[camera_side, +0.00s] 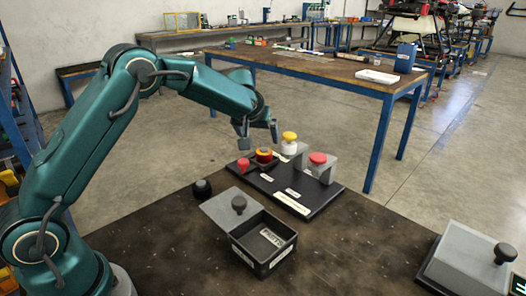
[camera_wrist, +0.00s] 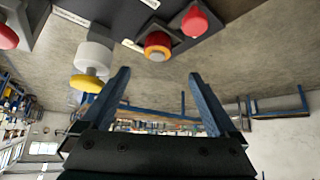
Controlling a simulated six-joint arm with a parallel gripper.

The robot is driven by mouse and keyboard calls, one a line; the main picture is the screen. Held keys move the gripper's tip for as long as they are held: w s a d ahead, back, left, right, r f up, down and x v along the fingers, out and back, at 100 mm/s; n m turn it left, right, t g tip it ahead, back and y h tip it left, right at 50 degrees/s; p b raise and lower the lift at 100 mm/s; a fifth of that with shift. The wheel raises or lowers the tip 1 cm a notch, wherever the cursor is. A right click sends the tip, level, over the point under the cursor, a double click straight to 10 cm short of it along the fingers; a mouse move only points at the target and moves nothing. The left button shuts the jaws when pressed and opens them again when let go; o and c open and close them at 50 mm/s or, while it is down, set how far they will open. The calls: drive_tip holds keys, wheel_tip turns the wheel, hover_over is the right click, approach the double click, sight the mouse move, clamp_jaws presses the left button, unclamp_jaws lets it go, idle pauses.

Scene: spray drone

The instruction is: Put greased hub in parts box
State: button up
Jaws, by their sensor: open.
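My gripper (camera_side: 258,135) is open and empty, above the far left end of the dark board. In the wrist view, its two blue fingers (camera_wrist: 163,90) stand wide apart. A round part with an orange-red ring and dark sides, perhaps the greased hub (camera_side: 264,156), sits on the board below my gripper; it shows in the wrist view (camera_wrist: 157,43) above the fingers. The dark parts box (camera_side: 262,262) stands on the near table with part of its inside showing. A grey lid (camera_side: 222,208) with a black knob lies at its back left; I cannot tell whether it rests on the box.
The dark board (camera_side: 292,203) also carries a red knob (camera_side: 243,163), a yellow-topped white part (camera_side: 289,143) and a red-topped part on a grey block (camera_side: 322,168). A black knob (camera_side: 202,188) stands left of the board. A grey box (camera_side: 465,258) stands at right.

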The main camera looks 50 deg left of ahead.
sight(264, 151)
drive_tip(key=x, duration=0.2)
drive_tip(key=shift+w+a+f, duration=0.1)
drive_tip(key=shift+w+f, duration=0.05)
drive_tip(key=shift+f, duration=0.1)
drive_tip(key=x, duration=0.4)
drive_tip(key=shift+d+f, duration=0.3)
drive_tip(key=shift+w+a+f, duration=0.2)
drive_tip(key=shift+f, duration=0.25)
clamp_jaws()
drive_tip(key=shift+r, duration=0.1)
